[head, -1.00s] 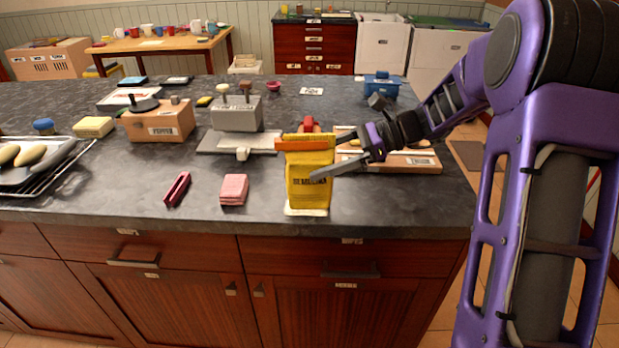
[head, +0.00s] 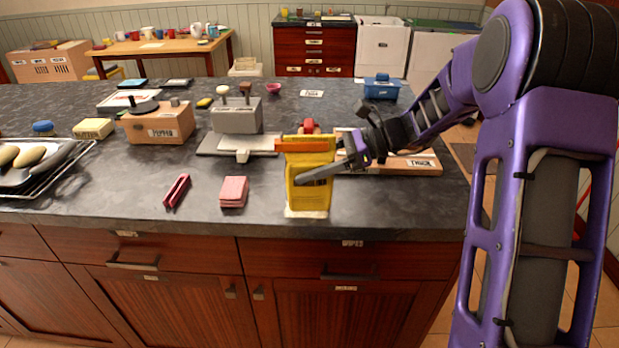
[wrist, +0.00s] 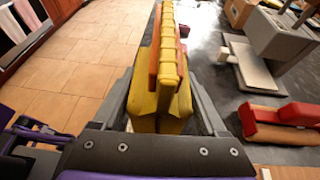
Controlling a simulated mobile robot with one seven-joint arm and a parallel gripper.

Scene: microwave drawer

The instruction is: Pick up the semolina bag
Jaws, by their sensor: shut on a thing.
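The yellow semolina bag (head: 311,198), with an orange strip along its top and a pale base, stands upright at the front edge of the counter. My gripper (head: 301,181) reaches it from the right, and one finger crosses its front and covers its label. In the wrist view the bag (wrist: 167,100) is between the two fingers, which are shut on it. The bag's base appears to rest on the counter. The far finger is hidden behind the bag in the head view.
A pink block (head: 234,191) and a dark red item (head: 177,191) lie left of the bag. Behind are a grey press (head: 237,117), a wooden board (head: 405,163) and a red object (head: 309,126). Open counter lies between the pink block and the bag.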

